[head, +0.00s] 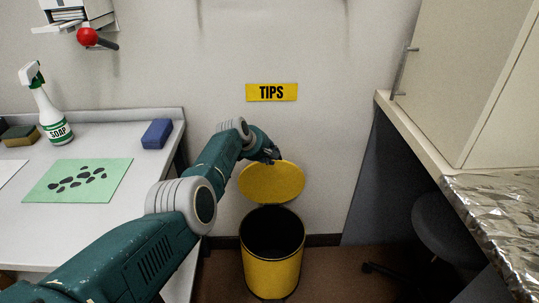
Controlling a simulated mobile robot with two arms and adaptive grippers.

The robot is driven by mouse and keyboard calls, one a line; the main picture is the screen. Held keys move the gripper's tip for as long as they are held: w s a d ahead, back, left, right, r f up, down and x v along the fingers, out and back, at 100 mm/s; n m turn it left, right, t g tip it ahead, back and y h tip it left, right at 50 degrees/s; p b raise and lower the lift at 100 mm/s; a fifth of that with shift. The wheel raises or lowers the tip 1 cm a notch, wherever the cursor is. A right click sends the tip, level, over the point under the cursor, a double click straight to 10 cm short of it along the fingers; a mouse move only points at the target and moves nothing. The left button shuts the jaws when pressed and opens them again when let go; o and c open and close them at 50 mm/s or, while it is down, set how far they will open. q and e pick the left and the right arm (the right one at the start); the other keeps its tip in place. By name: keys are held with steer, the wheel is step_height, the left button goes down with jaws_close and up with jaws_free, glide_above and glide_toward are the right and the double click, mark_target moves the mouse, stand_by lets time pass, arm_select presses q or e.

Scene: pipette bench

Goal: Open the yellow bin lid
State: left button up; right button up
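The yellow bin (272,272) stands on the floor against the wall, below the TIPS sign. Its round yellow lid (272,184) is raised and tilted up at the back, and the dark inside of the bin shows. My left arm reaches in from the lower left. My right gripper is not in view.
A white bench at left holds a soap spray bottle (49,112), a green mat (77,180) with dark spots, a blue block (157,133) and sponges (20,135). A TIPS sign (272,92) is on the wall. At right are a cabinet (460,80), a foil-covered top (500,215) and a stool (445,225).

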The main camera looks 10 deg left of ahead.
arm_select(q)
steer(key=shift+r, duration=0.15)
steer(key=v, duration=1.1)
steer(key=shift+s+a+r, duration=0.15)
steer(key=shift+s+r, duration=0.1)
